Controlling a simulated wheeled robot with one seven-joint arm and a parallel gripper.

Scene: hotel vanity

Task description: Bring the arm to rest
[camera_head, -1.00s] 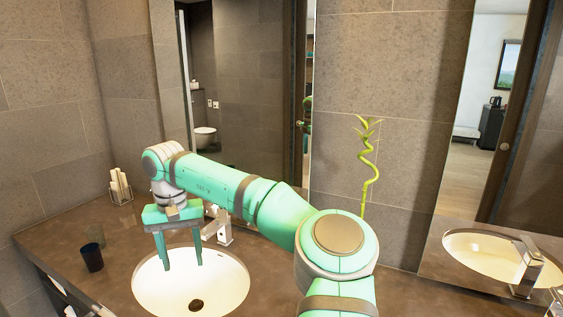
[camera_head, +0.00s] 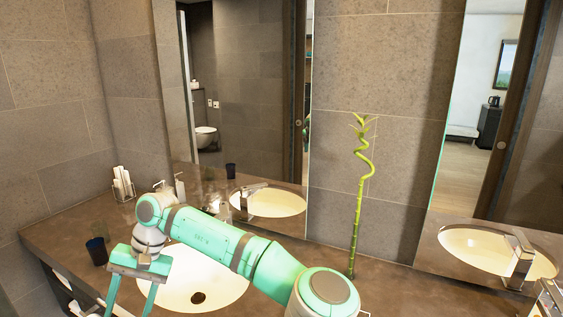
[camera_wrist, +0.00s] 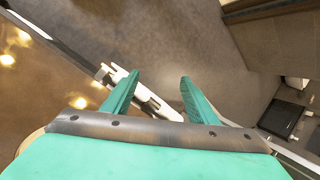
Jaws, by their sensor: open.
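The fingertips run to the bottom of the head view. In the wrist view my gripper (camera_wrist: 157,82) also shows its fingers spread and empty. A white, rod-like thing (camera_wrist: 155,101) shows beyond and between the fingers there; I cannot tell exactly what it is.
The left sink (camera_head: 225,291) lies right of my gripper. A dark cup (camera_head: 97,251) stands on the counter (camera_head: 62,232) left of it. A holder with white rolls (camera_head: 122,184) is at the back left.

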